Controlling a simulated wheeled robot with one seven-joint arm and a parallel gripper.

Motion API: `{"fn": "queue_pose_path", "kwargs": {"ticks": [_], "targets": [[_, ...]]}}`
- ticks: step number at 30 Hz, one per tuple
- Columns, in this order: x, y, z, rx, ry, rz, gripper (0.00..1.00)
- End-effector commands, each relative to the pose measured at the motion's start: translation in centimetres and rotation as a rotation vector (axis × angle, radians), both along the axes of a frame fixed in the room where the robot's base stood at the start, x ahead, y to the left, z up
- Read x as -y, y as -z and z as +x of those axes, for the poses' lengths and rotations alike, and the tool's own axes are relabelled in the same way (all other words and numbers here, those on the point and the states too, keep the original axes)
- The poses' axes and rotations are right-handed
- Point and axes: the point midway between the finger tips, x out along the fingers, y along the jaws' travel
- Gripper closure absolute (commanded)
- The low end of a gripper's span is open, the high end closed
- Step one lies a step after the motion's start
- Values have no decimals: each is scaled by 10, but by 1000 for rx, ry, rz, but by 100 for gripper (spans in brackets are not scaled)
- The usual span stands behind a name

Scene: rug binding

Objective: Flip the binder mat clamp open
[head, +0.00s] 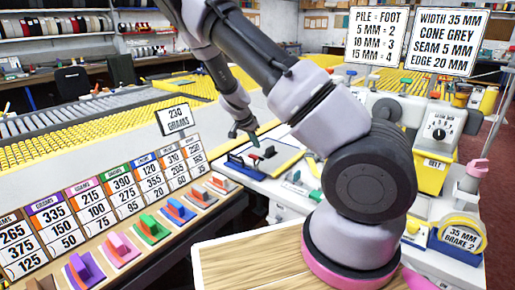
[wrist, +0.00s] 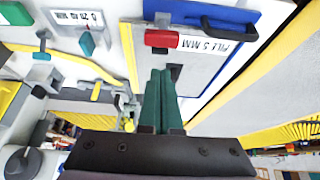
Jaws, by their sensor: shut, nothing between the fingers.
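The binder mat (wrist: 190,75) is a grey panel with a yellow edge, upside down in the wrist view; its yellow edge (head: 287,163) shows in the head view. A blue bar (wrist: 215,14) with a black handle (wrist: 231,28), apparently the clamp, lies along one end of the mat; it also shows in the head view (head: 240,172). Whether it is latched I cannot tell. A red block (wrist: 163,39) sits beside the bar, near a "PILE 5 MM" label. My gripper (wrist: 160,73), with green fingers, is shut and empty over the mat, apart from the bar; the head view shows it too (head: 248,139).
A row of coloured blocks (head: 150,222) stands left of the mat before number boards (head: 100,200). A yellow-and-white machine (head: 434,150) with a dial and a tape-like unit (head: 459,232) stand at right. Small levers (wrist: 87,40) and yellow parts crowd the mat's side.

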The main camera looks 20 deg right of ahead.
Motion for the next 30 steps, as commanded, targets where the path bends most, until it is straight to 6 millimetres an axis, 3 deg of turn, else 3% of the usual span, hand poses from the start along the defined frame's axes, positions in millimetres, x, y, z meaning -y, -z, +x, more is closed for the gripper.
{"fn": "queue_pose_path", "kwargs": {"ticks": [10,25,30], "targets": [[-34,-36,-22,2,-2,-1,100],[-37,-42,-26,1,2,3,100],[-36,-54,-38,-30,6,84,100]]}}
